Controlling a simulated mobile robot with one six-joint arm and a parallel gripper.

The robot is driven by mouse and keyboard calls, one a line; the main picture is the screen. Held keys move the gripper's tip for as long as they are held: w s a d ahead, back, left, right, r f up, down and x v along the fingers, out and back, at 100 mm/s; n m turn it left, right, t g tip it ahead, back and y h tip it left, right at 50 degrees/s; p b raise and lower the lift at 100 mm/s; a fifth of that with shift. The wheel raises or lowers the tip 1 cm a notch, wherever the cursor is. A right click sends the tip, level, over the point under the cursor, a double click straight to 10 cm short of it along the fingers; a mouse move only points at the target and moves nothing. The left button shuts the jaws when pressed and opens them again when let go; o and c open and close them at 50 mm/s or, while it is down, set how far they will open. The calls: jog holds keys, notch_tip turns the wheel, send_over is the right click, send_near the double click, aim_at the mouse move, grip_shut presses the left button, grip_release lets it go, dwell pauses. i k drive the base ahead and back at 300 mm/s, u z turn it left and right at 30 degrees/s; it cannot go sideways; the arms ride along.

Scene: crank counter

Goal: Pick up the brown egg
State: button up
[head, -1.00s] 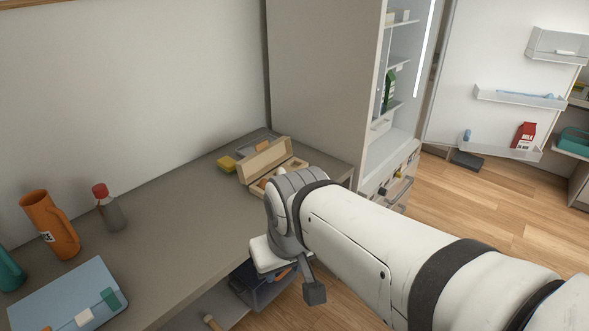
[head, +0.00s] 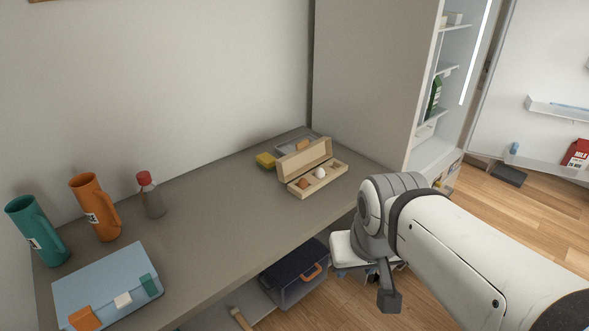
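The brown egg (head: 304,184) sits in the left part of an open wooden egg box (head: 323,183) on the counter. A white egg (head: 320,172) sits beside it to the right, and the box's lid stands up behind them. My gripper (head: 372,275) is at the end of my arm, to the right of and lower in the picture than the box, off the counter's front edge. It is apart from the egg. Its fingers are mostly hidden behind my wrist, so I cannot tell whether they are open.
A yellow sponge (head: 266,160) and a grey tray (head: 296,147) lie behind the box. A red-capped bottle (head: 151,195), orange jug (head: 96,207), teal jug (head: 38,231) and blue case (head: 108,283) stand to the left. The counter's middle is clear. A dark blue bin (head: 296,275) is below.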

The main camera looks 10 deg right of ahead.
aim_at(303, 184)
jog(key=i, duration=0.95)
jog(key=z, duration=0.05)
